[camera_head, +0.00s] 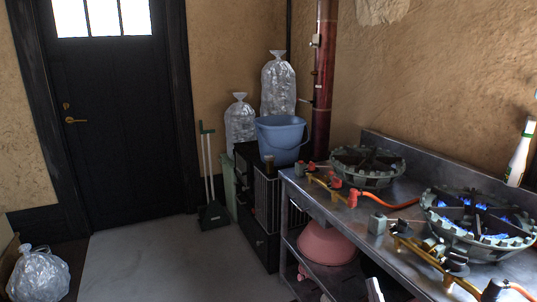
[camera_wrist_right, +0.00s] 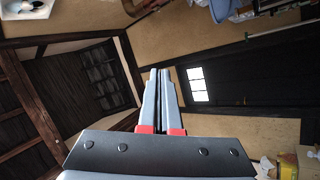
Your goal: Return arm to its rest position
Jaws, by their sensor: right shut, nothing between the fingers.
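My right gripper (camera_wrist_right: 160,74) shows in the right wrist view. Its two long grey fingers with red bands at their bases lie close together, with nothing held between them. It points toward the upper part of the room, and the view is turned on its side. In the head view, a small pale piece at the bottom edge, in front of the steel counter, may be part of this gripper, but I cannot tell. My left gripper is in neither view.
A steel counter (camera_head: 346,212) along the right wall carries two gas burners, the nearer one (camera_head: 478,214) lit with blue flames. A blue bucket (camera_head: 281,138) stands on a black cabinet. A dark door (camera_head: 110,130) is at the back left. The grey floor (camera_head: 170,262) before it is clear.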

